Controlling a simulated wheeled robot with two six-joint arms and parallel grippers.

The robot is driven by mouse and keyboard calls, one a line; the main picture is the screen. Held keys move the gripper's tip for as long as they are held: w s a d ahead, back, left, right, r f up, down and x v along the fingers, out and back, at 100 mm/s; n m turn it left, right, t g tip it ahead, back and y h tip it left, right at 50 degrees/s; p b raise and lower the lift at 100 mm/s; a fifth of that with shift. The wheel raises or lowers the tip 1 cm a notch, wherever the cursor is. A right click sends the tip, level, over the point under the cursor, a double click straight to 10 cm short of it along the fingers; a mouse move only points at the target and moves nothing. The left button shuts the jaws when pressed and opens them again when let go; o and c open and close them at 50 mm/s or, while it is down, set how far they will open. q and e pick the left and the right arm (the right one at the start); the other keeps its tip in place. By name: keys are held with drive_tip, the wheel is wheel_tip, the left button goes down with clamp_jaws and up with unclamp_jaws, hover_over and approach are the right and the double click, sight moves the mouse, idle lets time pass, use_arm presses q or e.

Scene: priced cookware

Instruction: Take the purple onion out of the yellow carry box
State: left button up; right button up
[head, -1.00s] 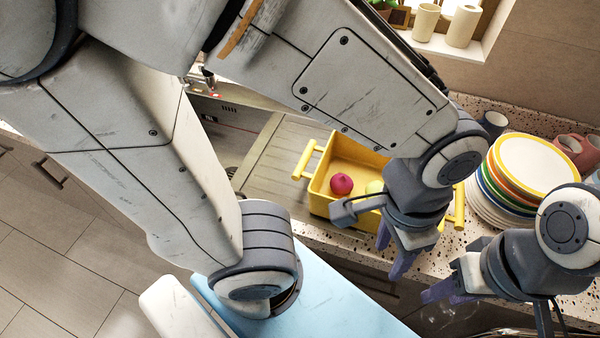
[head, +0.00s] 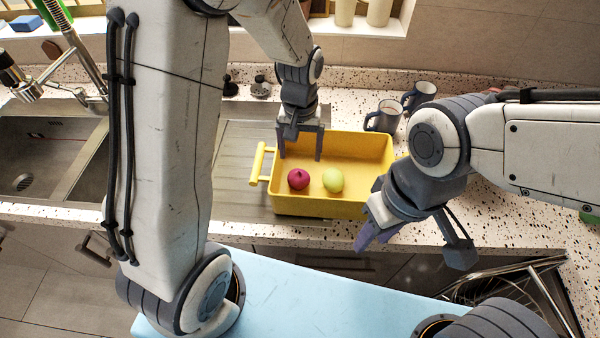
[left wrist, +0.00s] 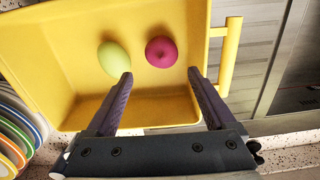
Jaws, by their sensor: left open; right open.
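The purple onion (head: 298,179) lies in the yellow carry box (head: 385,160), at its front left in the head view. A pale green round item (head: 333,180) lies just right of it. My left gripper (head: 300,158) is open, with its fingers pointing down into the box, behind the onion. In the left wrist view the onion (left wrist: 161,51) lies just beyond the gap between the open fingertips (left wrist: 160,75), apart from them; the green item (left wrist: 114,58) is close to the left fingertip. My right gripper (head: 373,237) is open and empty in front of the box's right end.
The box stands on the counter, partly on the sink's drainboard (head: 235,190), its yellow handle (head: 258,163) at the left. Dark mugs (head: 384,116) stand behind its right end. Stacked plates (left wrist: 15,130) show in the left wrist view. A wire rack (head: 510,285) is at lower right.

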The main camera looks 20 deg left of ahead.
sight(299, 170)
use_arm(q)
wheel_tip(299, 170, down, 4)
drive_tip(key=shift+r, duration=0.25)
drive_tip(key=f+p, duration=0.1)
drive_tip(key=f, duration=0.1)
drive_tip(key=f+p, duration=0.1)
drive_tip(key=f, duration=0.1)
drive_tip(key=shift+s+a+f, duration=0.15)
drive_tip(key=shift+s+f, duration=0.05)
drive_tip(key=shift+f, duration=0.5)
clamp_jaws()
